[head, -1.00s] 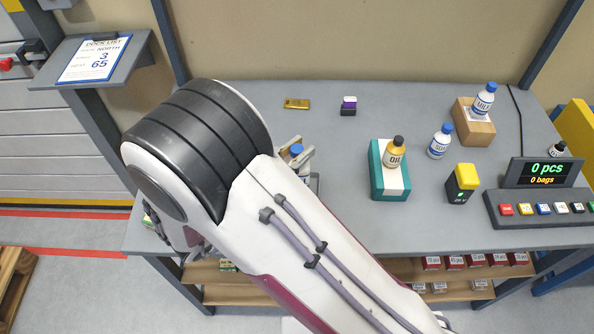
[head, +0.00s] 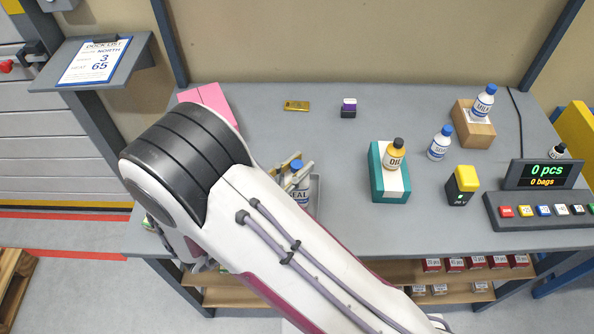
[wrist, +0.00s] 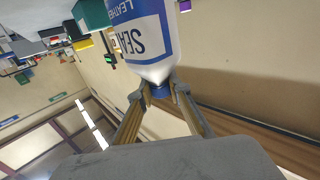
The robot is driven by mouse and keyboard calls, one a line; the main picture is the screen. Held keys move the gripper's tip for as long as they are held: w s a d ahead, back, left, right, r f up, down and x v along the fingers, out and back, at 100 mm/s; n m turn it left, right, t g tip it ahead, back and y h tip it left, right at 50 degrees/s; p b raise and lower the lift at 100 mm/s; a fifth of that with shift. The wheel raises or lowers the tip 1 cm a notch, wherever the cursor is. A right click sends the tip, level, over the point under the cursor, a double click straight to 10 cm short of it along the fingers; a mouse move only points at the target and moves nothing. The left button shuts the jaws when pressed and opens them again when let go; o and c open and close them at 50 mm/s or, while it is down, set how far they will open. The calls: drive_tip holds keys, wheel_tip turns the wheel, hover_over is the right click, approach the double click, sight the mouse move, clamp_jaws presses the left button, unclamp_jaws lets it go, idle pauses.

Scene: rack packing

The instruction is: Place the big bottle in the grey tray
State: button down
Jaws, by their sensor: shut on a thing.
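The big bottle, white with a blue cap and a blue-and-white label reading "SEAL" (head: 299,196), is in my gripper (head: 293,172), partly hidden by my arm. In the wrist view the bottle (wrist: 150,45) hangs from my gripper (wrist: 160,90), whose two fingers are shut on its blue cap. The grey tray (head: 317,190) shows only as a strip of wall beside the bottle; my arm hides the rest. I cannot tell whether the bottle touches the tray's floor.
To the right stand an oil bottle (head: 394,156) on a teal box (head: 404,191), a soap bottle (head: 438,144), a yellow-black block (head: 461,186) and a milk bottle (head: 484,102) on a wooden block (head: 473,133). A pink box (head: 212,102) lies behind my arm.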

drive_tip(key=shift+f, duration=1.15)
drive_tip(key=c, duration=1.9)
unclamp_jaws()
drive_tip(key=shift+s+a, duration=0.1)
drive_tip(key=shift+a, duration=0.05)
drive_tip(key=v, duration=1.1)
drive_tip(key=shift+s+a, duration=0.2)
drive_tip(key=shift+s, duration=0.05)
drive_tip(key=shift+w, duration=0.1)
